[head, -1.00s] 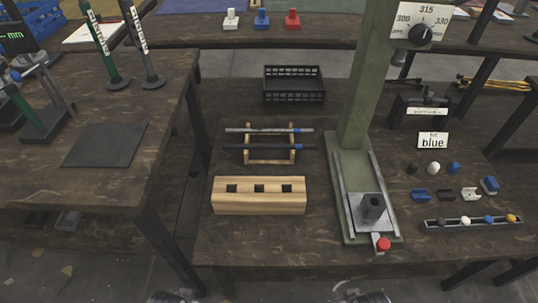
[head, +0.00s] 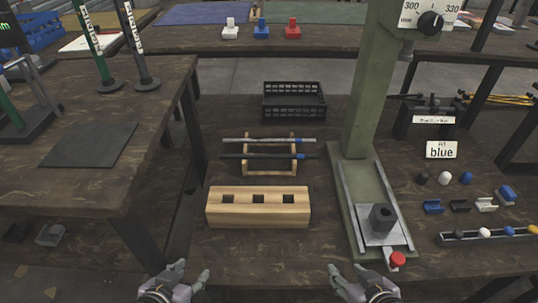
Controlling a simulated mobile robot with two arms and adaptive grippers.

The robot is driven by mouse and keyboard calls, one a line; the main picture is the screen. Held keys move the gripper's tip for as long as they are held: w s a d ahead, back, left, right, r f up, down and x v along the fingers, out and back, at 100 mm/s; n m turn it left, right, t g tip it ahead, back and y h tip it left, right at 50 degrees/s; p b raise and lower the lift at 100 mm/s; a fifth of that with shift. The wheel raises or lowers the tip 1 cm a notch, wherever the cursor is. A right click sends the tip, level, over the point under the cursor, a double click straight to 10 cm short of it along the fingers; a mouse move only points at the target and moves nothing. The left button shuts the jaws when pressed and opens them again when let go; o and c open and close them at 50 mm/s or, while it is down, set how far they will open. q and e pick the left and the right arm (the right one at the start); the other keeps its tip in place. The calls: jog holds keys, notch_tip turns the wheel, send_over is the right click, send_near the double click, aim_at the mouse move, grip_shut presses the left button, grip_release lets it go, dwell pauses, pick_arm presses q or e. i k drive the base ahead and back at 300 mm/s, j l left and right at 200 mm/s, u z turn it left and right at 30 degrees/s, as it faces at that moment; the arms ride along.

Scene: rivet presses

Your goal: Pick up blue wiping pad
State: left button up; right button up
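The blue wiping pad (head: 261,30), a small block with a raised grip, stands on the far table (head: 330,38) between a white pad (head: 230,30) and a red pad (head: 292,30). My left gripper (head: 190,276) is at the bottom edge of the view, open and empty. My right gripper (head: 347,274) is also at the bottom edge, open and empty. Both are at the near side of the press table, far from the pads.
The press table holds a green press (head: 362,120), a wooden block with square holes (head: 258,208), a rod rack (head: 268,152) and a black crate (head: 294,100). Small coloured parts lie at right. Another table (head: 150,160) stands left. A floor gap (head: 235,75) separates the far table.

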aim_at(505, 194)
jog(key=z, duration=1.7)
jog(key=u, duration=1.3)
jog(key=z, duration=1.3)
jog(key=i+l+z, duration=0.1)
jog(key=l, duration=0.3)
jog(key=i+l+z, duration=0.15)
jog(key=l, duration=0.2)
